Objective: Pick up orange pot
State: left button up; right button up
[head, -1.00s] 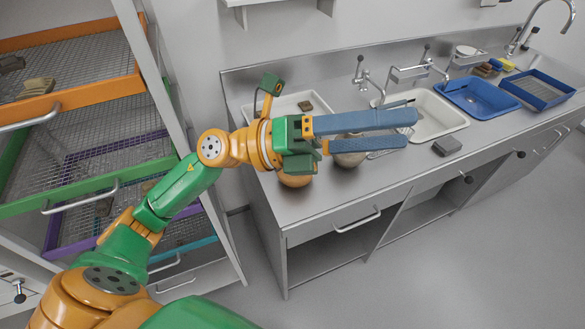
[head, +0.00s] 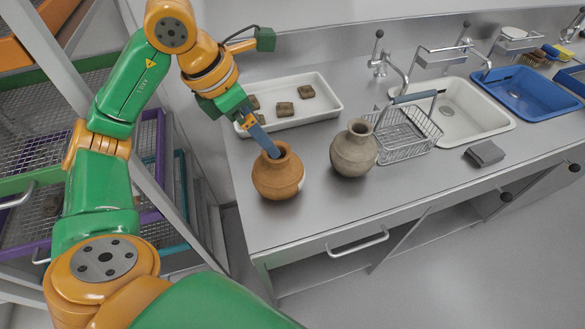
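The orange pot (head: 279,178) stands upright on the steel counter, near its left end, in the head view. My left gripper (head: 272,153) comes down from the upper left, and a blue finger reaches the pot's mouth. I cannot tell whether the fingertip is inside the mouth or only overlaps the rim. The second finger cannot be made out, so the gap between the fingers is unclear. My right gripper is not in view.
A grey-brown pot (head: 354,150) stands close to the right. A white tray (head: 328,118) with several sherds lies behind. A wire basket (head: 408,132), a white sink (head: 490,127) and a grey block (head: 485,153) are further right. A drawer rack (head: 98,55) stands left.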

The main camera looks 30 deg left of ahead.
aim_at(278, 171)
pick_arm(q)
jog(key=shift+s+f, duration=0.25)
jog(key=shift+f, duration=0.25)
jog(key=shift+s+d+f, duration=0.1)
jog(key=shift+d+f, duration=0.1)
jog(key=shift+f, duration=0.1)
jog(key=x, duration=0.5)
jog(key=shift+w+d+f+p, duration=0.15)
jog(key=shift+w+d+p, duration=0.2)
jog(key=shift+w+p, duration=0.05)
jog(key=shift+s, duration=0.1)
jog(key=shift+c, duration=1.2)
grip_shut()
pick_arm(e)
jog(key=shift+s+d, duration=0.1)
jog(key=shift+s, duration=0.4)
